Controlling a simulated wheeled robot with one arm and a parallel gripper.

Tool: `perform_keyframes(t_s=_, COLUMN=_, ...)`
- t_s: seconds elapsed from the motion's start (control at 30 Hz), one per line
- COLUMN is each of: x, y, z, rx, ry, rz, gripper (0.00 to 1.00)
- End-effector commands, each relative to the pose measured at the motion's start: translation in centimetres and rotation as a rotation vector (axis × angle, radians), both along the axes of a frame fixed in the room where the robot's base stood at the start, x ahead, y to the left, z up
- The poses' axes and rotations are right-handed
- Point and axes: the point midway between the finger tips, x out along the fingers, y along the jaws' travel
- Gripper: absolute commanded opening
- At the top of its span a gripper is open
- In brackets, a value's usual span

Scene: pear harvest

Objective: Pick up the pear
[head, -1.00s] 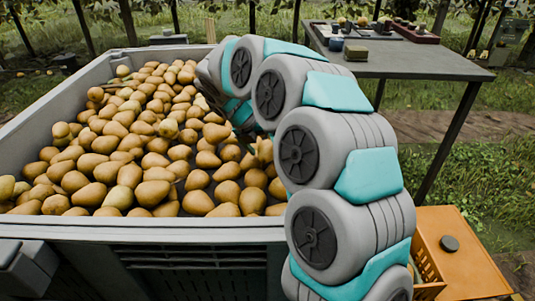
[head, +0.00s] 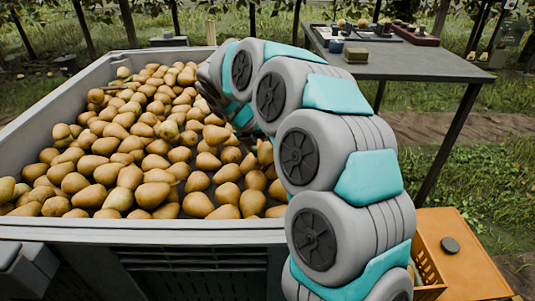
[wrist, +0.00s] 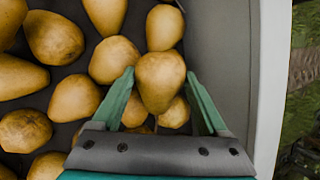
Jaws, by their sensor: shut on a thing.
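In the wrist view, a yellow-brown pear (wrist: 160,82) sits between the two green fingers of my gripper (wrist: 161,75), which is shut on it. Other pears lie close around and beneath it, so I cannot tell whether it is clear of them. In the head view, many pears (head: 125,150) fill the large grey bin (head: 140,229). My arm reaches over the bin's right side, and my gripper (head: 212,98) is mostly hidden behind the arm there. The held pear cannot be made out in the head view.
The bin's wall (wrist: 234,60) rises close to the right of my gripper in the wrist view. A grey table (head: 410,62) with small items stands at the back right.

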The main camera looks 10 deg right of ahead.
Motion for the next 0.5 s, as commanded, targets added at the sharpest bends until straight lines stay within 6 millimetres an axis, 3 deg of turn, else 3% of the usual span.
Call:
perform_keyframes(t_s=0.27, x=0.0, y=0.0, z=0.2, rx=0.000, ry=0.000, rz=0.000, gripper=0.12)
perform_keyframes(t_s=0.5, x=0.0, y=0.0, z=3.7, rx=-0.001, ry=-0.001, rz=-0.002, gripper=0.12)
